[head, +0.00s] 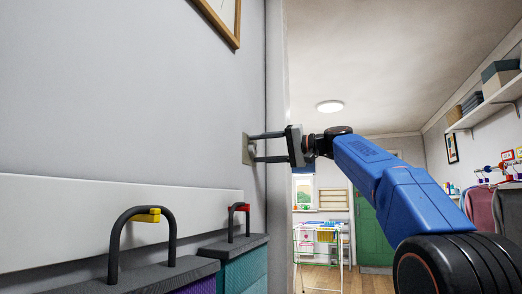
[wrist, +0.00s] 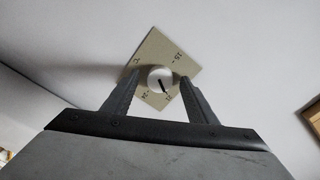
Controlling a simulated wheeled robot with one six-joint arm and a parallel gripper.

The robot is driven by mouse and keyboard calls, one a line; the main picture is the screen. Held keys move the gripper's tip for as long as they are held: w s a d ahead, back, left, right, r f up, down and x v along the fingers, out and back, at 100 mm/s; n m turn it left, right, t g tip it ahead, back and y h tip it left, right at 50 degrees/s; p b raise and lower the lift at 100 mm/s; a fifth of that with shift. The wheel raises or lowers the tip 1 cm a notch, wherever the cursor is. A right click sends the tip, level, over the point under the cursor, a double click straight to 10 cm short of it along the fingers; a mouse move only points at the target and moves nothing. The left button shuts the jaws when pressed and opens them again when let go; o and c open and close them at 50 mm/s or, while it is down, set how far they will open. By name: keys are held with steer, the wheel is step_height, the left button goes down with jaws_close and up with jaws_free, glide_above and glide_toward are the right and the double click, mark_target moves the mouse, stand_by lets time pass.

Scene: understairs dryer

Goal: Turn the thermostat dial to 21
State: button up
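The thermostat is a beige square plate (wrist: 157,45) on the grey wall, looking tilted in the wrist view. Its round white dial (wrist: 154,73) has a black pointer mark directed to the lower right. Printed marks include 15 at the upper right and 24 at the lower left; a mark near the pointer is too small to read surely. My gripper (wrist: 160,78) is open, one finger on each side of the dial, with small gaps seeming to show. In the head view the plate (head: 246,149) is edge-on, with my gripper's fingers (head: 255,148) reaching it and hiding the dial.
Below the thermostat, a white ledge (head: 100,215) runs along the wall, with dark-lidded bins (head: 240,265) and black handles (head: 143,214) in front. A wooden picture frame (head: 222,20) hangs above. A drying rack (head: 318,245) and green door (head: 375,230) stand farther back.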

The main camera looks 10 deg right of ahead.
steer(key=v, duration=1.7)
steer(key=shift+s+d, duration=0.15)
stand_by(0.3)
steer(key=s+a+f+m+g+h, duration=0.1)
steer(key=s+a+f+h, duration=0.25)
steer(key=f, duration=0.75)
steer(key=s+a+f+m+g+h, duration=0.15)
steer(key=s+a+f, duration=0.25)
steer(key=f, duration=0.7)
steer(key=s+a+f+g+h, duration=0.1)
steer(key=s+a+f+h, duration=0.2)
steer(key=f, duration=0.8)
steer(key=s+d+f+n+h, duration=0.1)
steer(key=s+f+h, duration=0.1)
steer(key=s+f, duration=0.5)
steer(key=s+d+f+n+g+h, duration=0.1)
steer(key=s+f, duration=0.6)
steer(key=f, duration=0.8)
steer(key=s+d+f+n+g+h, duration=0.1)
steer(key=s+f+h, duration=0.2)
steer(key=s+f, duration=0.5)
step_height(320, 180, down, 4)
steer(key=shift+d+r+n+h, duration=0.2)
steer(key=shift+d+n+h, duration=0.1)
steer(key=shift+d+n, duration=0.05)
steer(key=shift+s, duration=0.1)
